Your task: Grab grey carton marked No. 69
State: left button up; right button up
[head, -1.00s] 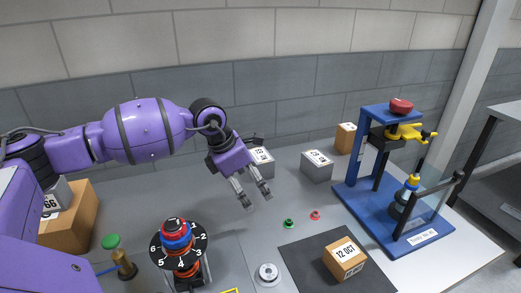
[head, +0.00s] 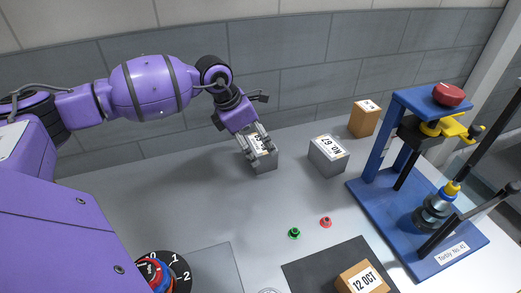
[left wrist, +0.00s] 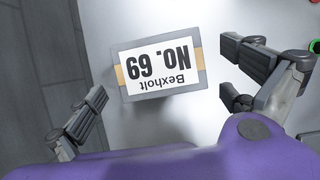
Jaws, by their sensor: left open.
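The grey carton marked No. 69 (head: 265,165) stands on the grey table near the back wall, partly hidden by my left gripper (head: 256,146) in the head view. In the left wrist view the carton (left wrist: 158,93) has a white label reading "Bexholt NO. 69", upside down, over a tan strip. My left gripper (left wrist: 164,84) is open and empty. Its fingers show on either side of the carton in that view, with space between them and its sides. My right gripper is not in view.
A similar grey carton marked No. 67 (head: 328,155) stands to the right, with a brown box (head: 364,120) beyond. A blue press fixture (head: 378,140) is at the right. Green (head: 294,233) and red (head: 326,222) small parts lie nearer.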

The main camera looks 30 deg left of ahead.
pick_arm(q)
jog(key=x, duration=0.5)
jog(key=shift+s+f+p, duration=0.1)
jog(key=shift+p, duration=0.2)
jog(key=c, duration=1.5)
